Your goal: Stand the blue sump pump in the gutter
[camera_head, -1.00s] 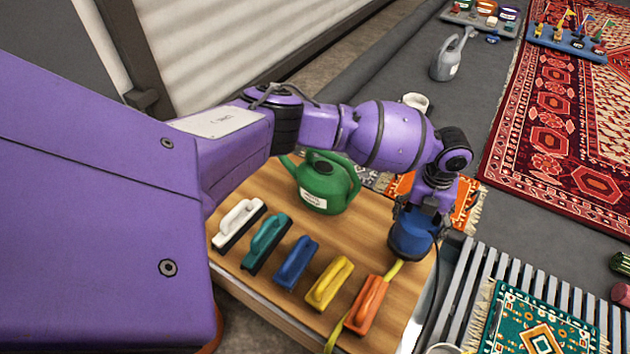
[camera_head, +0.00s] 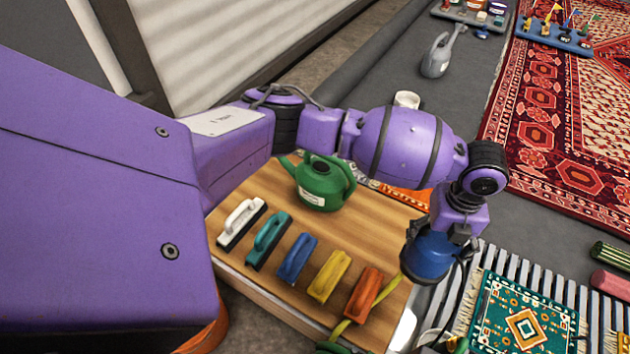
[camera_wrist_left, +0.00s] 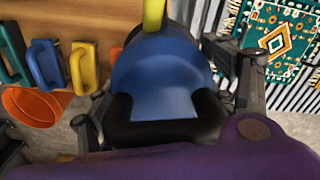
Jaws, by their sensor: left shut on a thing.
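The blue sump pump (camera_head: 429,258), with a yellow hose at its end, hangs from my left gripper (camera_head: 437,226). The gripper is shut on it, and the fingers are partly hidden by the pump and wrist. In the left wrist view the blue pump (camera_wrist_left: 163,80) fills the space between the two fingers. The pump is beyond the right edge of the wooden table, near the slatted metal grating (camera_head: 600,312). An open part of the gutter cannot be made out clearly; the arm and pump hide that area. My right gripper is not in view.
A wooden table (camera_head: 375,215) holds a green watering can (camera_head: 322,185) and a row of several coloured brushes. A green patterned rug (camera_head: 497,315) lies on the grating. An orange bucket (camera_wrist_left: 35,103) shows in the left wrist view.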

